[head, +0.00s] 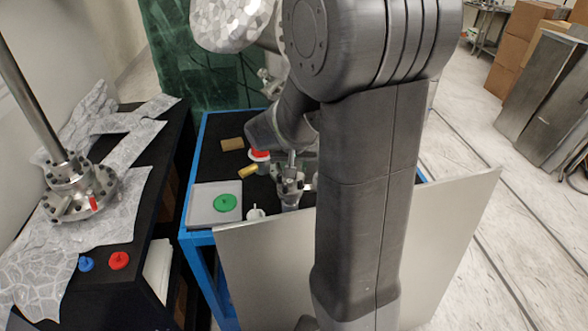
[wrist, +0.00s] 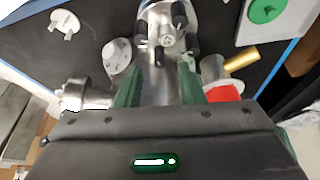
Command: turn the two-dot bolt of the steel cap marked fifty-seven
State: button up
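A steel fitting (head: 290,186) stands upright on the black-topped bench, partly hidden by my arm. In the wrist view the fitting (wrist: 165,42) shows a round steel end with several dark bolt-like parts around it. I cannot read a fifty-seven or make out which bolt has two dots. My gripper (wrist: 158,67) has two green fingers spread apart, one on each side of the fitting's steel body in the picture. It looks open; I cannot tell whether either finger touches the steel. In the head view my arm hides the fingers.
A grey tray (head: 203,216) with a green cap (head: 227,203) lies at the bench's left. A red-topped part (wrist: 222,92) and a brass cylinder (wrist: 241,59) are close on the right in the wrist view. A grey disc (wrist: 119,55) and white cap (wrist: 65,24) lie left.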

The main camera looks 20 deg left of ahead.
jog(key=shift+x, duration=1.4)
grip_shut()
jog(key=shift+f+b, duration=0.1)
jog(key=shift+b, duration=0.25)
jog(key=shift+b, duration=0.35)
jog(key=m+b, duration=0.2)
jog(key=b, duration=0.1)
jog(key=shift+a+f+h, duration=0.1)
jog(key=shift+f+h, duration=0.1)
jog(key=shift+h, duration=0.2)
jog(key=shift+r+m+h+b, duration=0.15)
jog(key=shift+m+h+b, duration=0.25)
jog(key=shift+m+b, duration=0.65)
jog(key=shift+r+m+h+b, duration=0.15)
jog(key=shift+m+h+b, duration=0.25)
jog(key=shift+m+b, duration=0.65)
jog(key=shift+t, duration=0.3)
